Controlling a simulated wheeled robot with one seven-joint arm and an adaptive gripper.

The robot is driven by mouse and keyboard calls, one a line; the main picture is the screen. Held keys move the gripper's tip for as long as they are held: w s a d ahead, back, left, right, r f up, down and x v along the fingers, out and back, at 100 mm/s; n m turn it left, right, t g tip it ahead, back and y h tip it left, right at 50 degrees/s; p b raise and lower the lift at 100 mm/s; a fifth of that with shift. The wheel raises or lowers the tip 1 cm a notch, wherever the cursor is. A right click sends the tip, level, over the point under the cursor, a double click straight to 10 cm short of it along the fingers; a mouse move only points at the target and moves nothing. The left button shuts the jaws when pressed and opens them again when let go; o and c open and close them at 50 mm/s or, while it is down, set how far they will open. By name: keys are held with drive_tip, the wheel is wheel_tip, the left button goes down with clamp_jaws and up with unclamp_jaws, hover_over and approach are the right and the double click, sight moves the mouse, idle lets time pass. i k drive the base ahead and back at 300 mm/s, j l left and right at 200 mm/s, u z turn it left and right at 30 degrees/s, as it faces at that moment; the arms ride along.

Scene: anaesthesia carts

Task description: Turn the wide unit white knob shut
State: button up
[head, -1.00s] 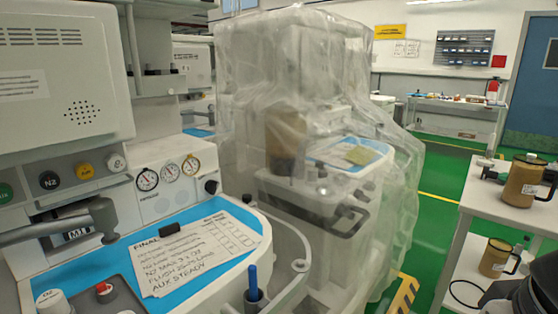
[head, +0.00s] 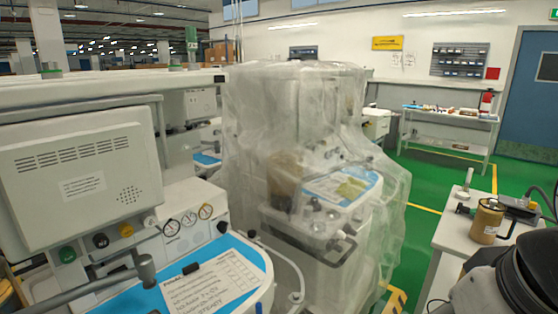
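The nearest cart (head: 190,192) fills the left of the head view. A row of round knobs runs along its front panel: green (head: 67,254), black (head: 101,241), yellow (head: 127,230) and a small white knob (head: 150,221) at the right end, beside the gauges (head: 189,219). The white knob's turn position is too small to tell. I cannot tell whether this cart is the wide unit. Dark parts of my arm show at the lower right. My gripper is not in view.
A second cart under clear plastic (head: 300,100) stands in the middle. A white table (head: 458,236) with a brown jug (head: 487,220) stands right. Green floor is open behind it.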

sight(148, 220)
drive_tip(key=u, duration=1.3)
